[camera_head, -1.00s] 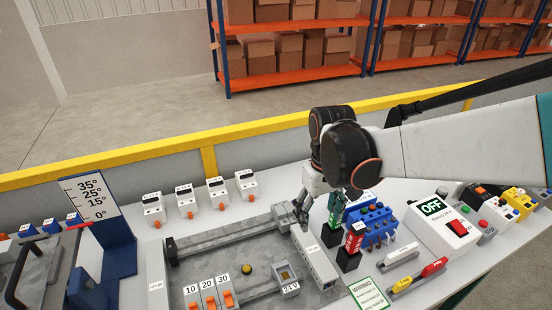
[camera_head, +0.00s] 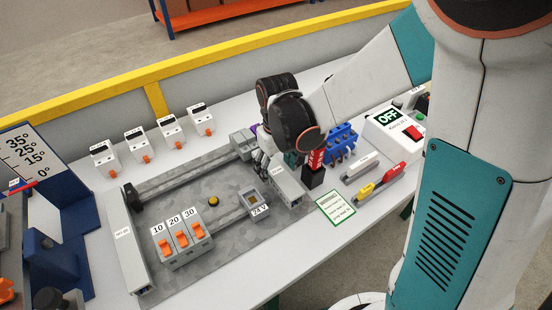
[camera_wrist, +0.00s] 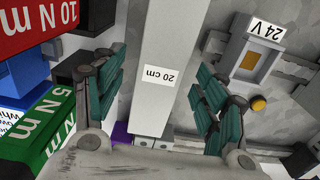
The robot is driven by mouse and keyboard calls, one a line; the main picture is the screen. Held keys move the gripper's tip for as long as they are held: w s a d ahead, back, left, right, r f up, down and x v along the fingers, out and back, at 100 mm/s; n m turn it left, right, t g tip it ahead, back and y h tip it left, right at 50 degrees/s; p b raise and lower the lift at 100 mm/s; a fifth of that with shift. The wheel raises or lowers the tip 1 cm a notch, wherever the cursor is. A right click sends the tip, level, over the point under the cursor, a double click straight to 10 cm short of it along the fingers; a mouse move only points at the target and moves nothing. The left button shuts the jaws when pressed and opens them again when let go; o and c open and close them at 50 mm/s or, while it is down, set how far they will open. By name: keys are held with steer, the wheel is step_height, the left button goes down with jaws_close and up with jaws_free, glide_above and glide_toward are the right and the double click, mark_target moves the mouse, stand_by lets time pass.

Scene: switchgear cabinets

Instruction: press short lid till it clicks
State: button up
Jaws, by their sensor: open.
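The short lid, a pale grey strip labelled "20 cm" (camera_wrist: 160,78), runs down the middle of the wrist view. In the head view it lies on the right side of the grey mounting plate, as a pale channel (camera_head: 288,184) whose far end is hidden by my gripper. My gripper (camera_wrist: 161,75) is open, with one teal-padded finger on each side of the strip. It holds nothing. In the head view my gripper (camera_head: 266,163) is low over the far end of the channel. Whether the fingers touch the strip, and how it is seated, I cannot tell.
A red "10 N m" tool (camera_wrist: 40,25) and a green "5 N m" tool (camera_wrist: 50,125) stand close beside my left-hand finger. A 24 V unit (camera_wrist: 255,55) with a yellow button (camera_wrist: 258,104) is on the other side. Breakers (camera_head: 182,238) and a longer channel (camera_head: 126,245) lie further left.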

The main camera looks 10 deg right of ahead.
steer(key=shift+f, duration=0.1)
steer(key=shift+c, duration=0.6)
steer(key=c, duration=1.1)
steer(key=shift+c, duration=0.2)
steer(key=shift+f, duration=0.2)
steer(key=o, duration=1.2)
steer(key=shift+o, duration=0.2)
